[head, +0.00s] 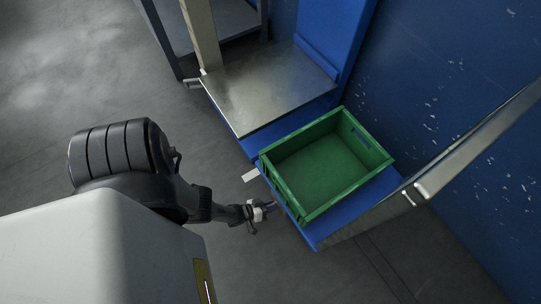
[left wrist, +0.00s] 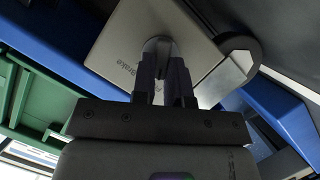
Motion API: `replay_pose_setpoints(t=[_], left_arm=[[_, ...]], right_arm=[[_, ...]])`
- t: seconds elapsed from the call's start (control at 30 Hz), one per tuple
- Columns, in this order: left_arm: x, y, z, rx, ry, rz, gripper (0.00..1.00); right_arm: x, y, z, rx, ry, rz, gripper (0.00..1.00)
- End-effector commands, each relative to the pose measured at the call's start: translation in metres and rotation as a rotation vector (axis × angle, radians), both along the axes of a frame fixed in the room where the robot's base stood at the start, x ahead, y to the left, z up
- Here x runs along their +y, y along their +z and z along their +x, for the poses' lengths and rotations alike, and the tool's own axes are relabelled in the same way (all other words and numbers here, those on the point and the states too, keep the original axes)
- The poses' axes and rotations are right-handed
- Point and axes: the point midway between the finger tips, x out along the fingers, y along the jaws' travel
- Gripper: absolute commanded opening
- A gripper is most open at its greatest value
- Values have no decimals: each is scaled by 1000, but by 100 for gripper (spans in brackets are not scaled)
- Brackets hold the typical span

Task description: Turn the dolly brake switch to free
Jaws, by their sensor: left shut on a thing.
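My left gripper (head: 264,208) is low at the front left side of the blue platform (head: 318,240) under the green crate. In the left wrist view, its two dark fingers (left wrist: 164,82) are shut on the round knob of the brake switch (left wrist: 157,44). The switch sits on a light grey plate (left wrist: 112,50) with lettering that looks like "brake". The fingers hide most of the knob, so I cannot tell its setting. In the head view the switch is hidden. My right gripper is not in view.
An empty green crate (head: 268,178) stands on the blue platform. A steel table plate (head: 262,90) is behind it, and a blue wall (head: 450,80) is at the right. The grey floor (head: 60,60) at left is clear.

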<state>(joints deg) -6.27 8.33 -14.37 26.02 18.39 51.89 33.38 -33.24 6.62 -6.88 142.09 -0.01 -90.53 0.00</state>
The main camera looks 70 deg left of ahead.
Motion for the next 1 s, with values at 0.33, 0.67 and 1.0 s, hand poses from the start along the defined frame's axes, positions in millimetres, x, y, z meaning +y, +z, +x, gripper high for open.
replay_pose_setpoints(t=[0.33,0.67,1.0], left_arm=[[0,-2,-2,6,1,-3,0],[0,-1,-1,2,1,-3,39],[0,3,-7,2,0,-3,39]], right_arm=[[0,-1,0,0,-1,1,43],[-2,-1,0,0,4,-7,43],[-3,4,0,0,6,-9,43]])
